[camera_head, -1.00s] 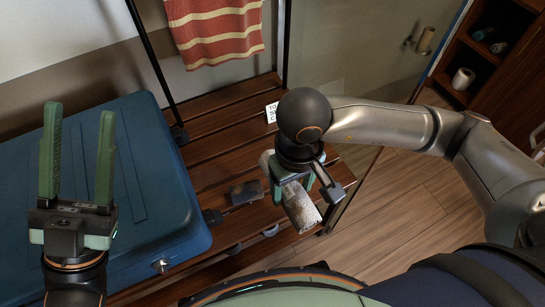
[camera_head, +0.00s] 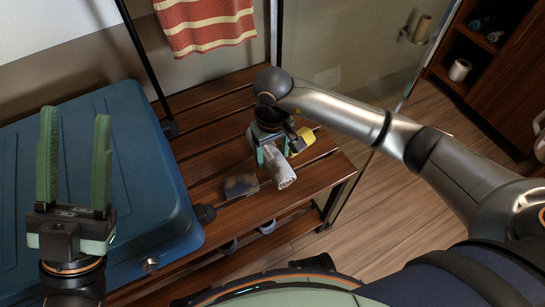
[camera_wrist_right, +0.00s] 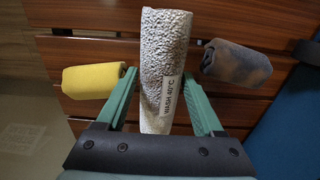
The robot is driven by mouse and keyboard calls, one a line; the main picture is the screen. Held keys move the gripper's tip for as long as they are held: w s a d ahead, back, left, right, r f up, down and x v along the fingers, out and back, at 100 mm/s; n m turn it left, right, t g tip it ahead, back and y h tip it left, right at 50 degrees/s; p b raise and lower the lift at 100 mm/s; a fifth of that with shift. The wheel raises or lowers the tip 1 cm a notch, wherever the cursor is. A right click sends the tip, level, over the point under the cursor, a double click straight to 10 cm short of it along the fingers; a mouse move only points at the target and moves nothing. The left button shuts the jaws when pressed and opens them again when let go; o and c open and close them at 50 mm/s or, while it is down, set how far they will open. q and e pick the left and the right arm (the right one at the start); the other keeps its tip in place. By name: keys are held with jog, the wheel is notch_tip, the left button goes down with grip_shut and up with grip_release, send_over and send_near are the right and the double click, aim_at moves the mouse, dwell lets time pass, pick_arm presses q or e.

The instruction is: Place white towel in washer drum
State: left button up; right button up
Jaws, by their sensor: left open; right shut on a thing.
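The white towel (camera_head: 280,168) is a rolled, fluffy, off-white bundle over the slatted wooden bench. In the right wrist view the towel (camera_wrist_right: 165,45) stands lengthwise between the green fingers, with a label reading WASH 40°C. My right gripper (camera_head: 272,152) is shut on it; I cannot tell whether it is clear of the slats. The fingers also show in the right wrist view (camera_wrist_right: 161,85). My left gripper (camera_head: 75,160) is open and empty, fingers pointing up, in front of the blue case. No washer drum is in view.
A yellow roll (camera_head: 304,139) and a dark, mottled roll (camera_head: 241,187) lie on the bench (camera_head: 215,100) on either side of the white towel. A blue case (camera_head: 150,190) fills the left. A striped red towel (camera_head: 205,22) hangs behind. Wooden shelves (camera_head: 490,75) stand at the right.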

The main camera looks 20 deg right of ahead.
jog(key=shift+f, duration=0.5)
jog(key=shift+f, duration=0.15)
jog(key=o, duration=1.3)
jog(key=shift+c, duration=0.2)
